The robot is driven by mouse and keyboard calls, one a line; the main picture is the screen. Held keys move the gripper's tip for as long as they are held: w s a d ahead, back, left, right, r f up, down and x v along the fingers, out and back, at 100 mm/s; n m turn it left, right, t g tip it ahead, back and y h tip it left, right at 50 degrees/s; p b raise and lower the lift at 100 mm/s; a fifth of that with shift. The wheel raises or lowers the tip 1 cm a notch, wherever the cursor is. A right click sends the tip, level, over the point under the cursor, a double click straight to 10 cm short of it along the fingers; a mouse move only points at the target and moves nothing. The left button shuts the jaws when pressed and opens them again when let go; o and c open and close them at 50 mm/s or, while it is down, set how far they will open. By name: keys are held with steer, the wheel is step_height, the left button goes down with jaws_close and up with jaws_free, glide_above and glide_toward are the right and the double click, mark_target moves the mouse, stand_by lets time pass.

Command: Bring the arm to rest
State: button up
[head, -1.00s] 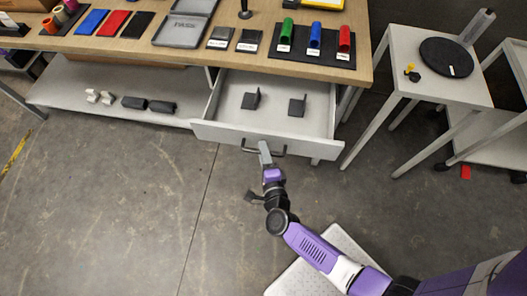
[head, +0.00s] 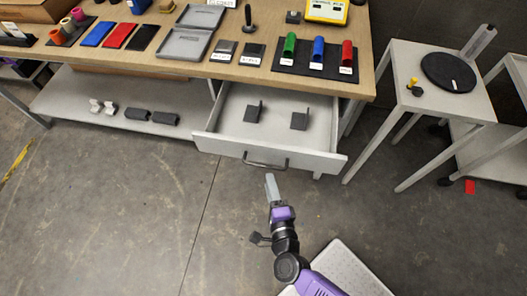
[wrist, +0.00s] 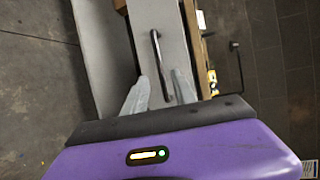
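The light grey drawer (head: 226,141) is pulled out under the table and holds two dark angled pieces, one at the left (head: 254,112) and one at the right (head: 299,119).
The wooden table (head: 215,75) above carries colored cylinders, flat plates and a grey case (head: 184,44). A lower shelf (head: 75,108) stands left of the drawer. A grey side table (head: 440,100) with a black disc (head: 447,72) stands at the right.

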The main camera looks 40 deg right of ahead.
steer(key=s+a+r+n+t+y, duration=0.2)
steer(key=a+r+n+t+y, duration=0.1)
steer(key=r+n, duration=0.85)
steer(key=s+r+n+g+y, duration=0.2)
steer(key=s+r+n+y, duration=0.2)
steer(key=s+r+n, duration=0.9)
steer(key=s, duration=0.3)
steer(key=shift+s+d+r+y, duration=0.2)
steer(key=shift+s+y, duration=0.1)
steer(key=shift+s, duration=0.1)
